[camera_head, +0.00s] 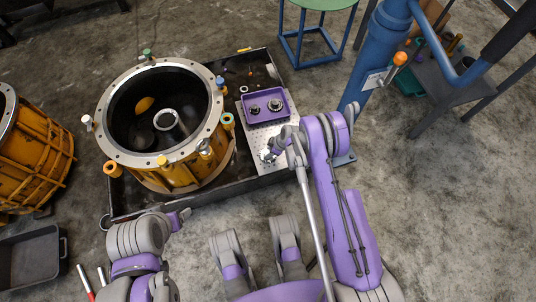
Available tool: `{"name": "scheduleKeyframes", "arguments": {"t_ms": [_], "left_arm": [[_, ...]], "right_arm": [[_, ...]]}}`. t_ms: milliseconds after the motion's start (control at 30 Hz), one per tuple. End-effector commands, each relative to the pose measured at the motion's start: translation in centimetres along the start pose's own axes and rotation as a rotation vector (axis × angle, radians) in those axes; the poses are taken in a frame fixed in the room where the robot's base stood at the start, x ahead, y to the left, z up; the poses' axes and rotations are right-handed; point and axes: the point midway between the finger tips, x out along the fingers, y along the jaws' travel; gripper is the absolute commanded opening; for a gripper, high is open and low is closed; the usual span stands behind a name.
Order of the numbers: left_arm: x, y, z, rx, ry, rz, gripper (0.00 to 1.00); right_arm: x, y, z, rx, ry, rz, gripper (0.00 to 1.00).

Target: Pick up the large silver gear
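A purple tray (283,117) holds two small round dark-and-silver gear-like parts, one at the left (254,109) and one at the right (275,104). My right gripper (269,156) is just below the tray in the picture, low over the perforated metal plate. A small bright silver piece shows at its fingertips. I cannot tell whether this is the large silver gear or part of the gripper, nor whether the fingers are closed. My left gripper (184,214) is near the bench's front edge, apart from the tray; its fingers are too small to judge.
A big yellow transmission housing (180,174) with an open top and coloured bolts stands left of the tray on the dark bench. The perforated plate (248,160) has bare room around my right gripper. A blue hoist post (378,50) rises right of the bench.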

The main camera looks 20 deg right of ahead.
Motion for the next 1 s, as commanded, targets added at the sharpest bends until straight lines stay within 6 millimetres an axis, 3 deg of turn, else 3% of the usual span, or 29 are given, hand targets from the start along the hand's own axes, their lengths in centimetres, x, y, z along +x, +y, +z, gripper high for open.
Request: {"name": "scheduleKeyframes", "arguments": {"t_ms": [33, 200, 233, 1000], "left_arm": [[0.00, 0.00, 0.00, 0.000, 0.000, 0.000, 0.74], [0.00, 0.00, 0.00, 0.000, 0.000, 0.000, 0.74], [0.00, 0.00, 0.00, 0.000, 0.000, 0.000, 0.74], [0.00, 0.00, 0.00, 0.000, 0.000, 0.000, 0.74]], "right_arm": [[-0.01, 0.00, 0.00, 0.000, 0.000, 0.000, 0.32], [-0.02, 0.00, 0.00, 0.000, 0.000, 0.000, 0.02], [-0.02, 0.00, 0.00, 0.000, 0.000, 0.000, 0.00], [-0.03, 0.01, 0.00, 0.000, 0.000, 0.000, 0.00]]}}
